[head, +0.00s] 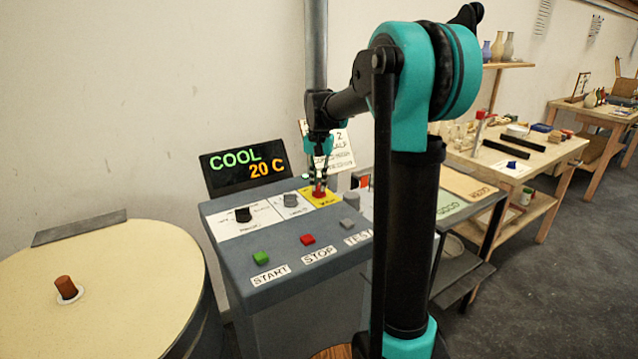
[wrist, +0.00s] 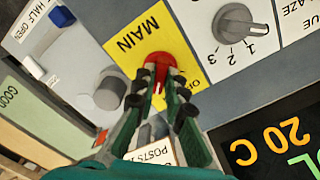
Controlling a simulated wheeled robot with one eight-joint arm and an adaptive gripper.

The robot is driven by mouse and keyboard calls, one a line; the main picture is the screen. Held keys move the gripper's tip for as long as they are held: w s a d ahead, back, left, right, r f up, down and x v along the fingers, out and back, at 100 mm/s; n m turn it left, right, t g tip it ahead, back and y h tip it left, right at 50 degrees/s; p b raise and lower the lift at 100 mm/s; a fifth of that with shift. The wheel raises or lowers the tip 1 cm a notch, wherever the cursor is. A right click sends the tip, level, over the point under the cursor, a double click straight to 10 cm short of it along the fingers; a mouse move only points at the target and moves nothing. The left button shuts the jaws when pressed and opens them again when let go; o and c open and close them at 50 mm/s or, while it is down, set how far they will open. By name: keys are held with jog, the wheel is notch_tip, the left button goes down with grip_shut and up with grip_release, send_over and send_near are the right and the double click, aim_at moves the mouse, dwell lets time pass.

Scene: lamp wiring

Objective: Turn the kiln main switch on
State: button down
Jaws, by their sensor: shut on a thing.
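The kiln main switch is a red rotary knob (wrist: 160,60) on a yellow plate marked MAIN (wrist: 130,42). It also shows in the head view as a red knob (head: 319,193) at the back of the grey control panel. My gripper (wrist: 161,90) is shut on the red knob, its fingers on both sides of it. In the head view my gripper (head: 318,182) reaches down onto the knob from above. A pale mark shows on the knob between the fingertips. The fingers partly hide the position lettering, so I cannot tell the setting for sure.
The display (head: 245,170) reads COOL 20 C. A black knob (head: 243,214) and a grey dial (head: 290,200) lie left of the switch. Green START (head: 261,258), red STOP (head: 307,239) and grey TEST (head: 349,223) buttons are in front. A round kiln lid (head: 130,270) stands left.

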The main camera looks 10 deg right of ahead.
aim_at(319, 185)
jog(key=c, duration=1.6)
grip_release()
notch_tip(319, 185, up, 12)
